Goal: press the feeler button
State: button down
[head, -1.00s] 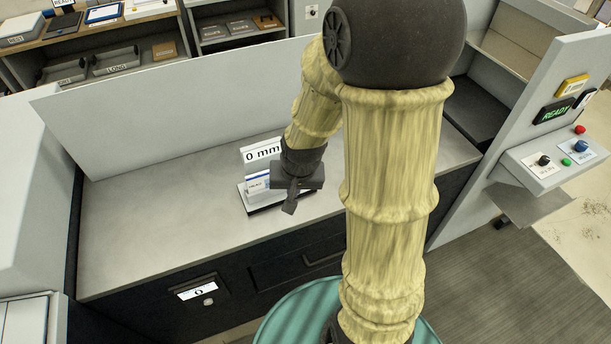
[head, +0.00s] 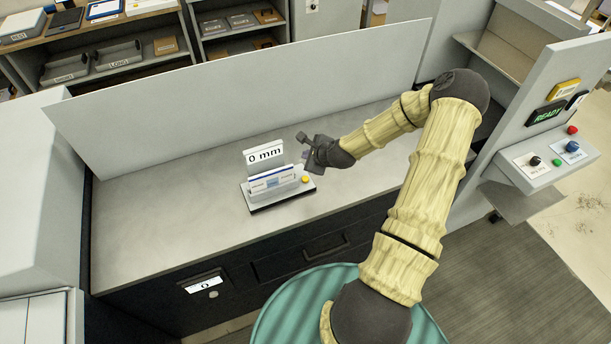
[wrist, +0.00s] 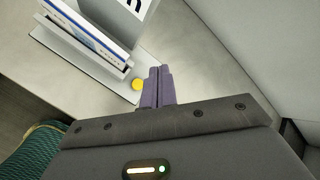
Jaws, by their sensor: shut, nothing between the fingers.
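The feeler button is a small round yellow button (head: 306,179) at the right end of the feeler's base (head: 270,204) on the grey counter. It also shows in the wrist view (wrist: 138,84), left of my fingers. The feeler has a sign reading 0 mm (head: 265,153) at its back and a white and blue block (head: 272,180) in front of it. My gripper (head: 310,166) is shut and empty. Its fingertips (wrist: 160,70) are close to the button, just beside and above it in the head view. I see no clear contact.
A tall grey panel (head: 240,90) stands behind the counter (head: 150,225). At the right is a control panel with a READY display (head: 548,113) and several knobs and buttons. Shelves with trays (head: 90,65) are at the back left. The counter left of the feeler is bare.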

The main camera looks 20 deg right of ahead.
aim_at(307, 180)
jog(key=shift+f, duration=0.1)
notch_tip(307, 180, down, 9)
jog(key=b, duration=0.6)
jog(key=shift+w, duration=0.1)
jog(key=shift+r, duration=0.2)
dwell(0.8)
jog(key=shift+f+b, duration=0.2)
jog(key=shift+b, duration=0.15)
dwell(0.8)
jog(key=shift+f, duration=0.25)
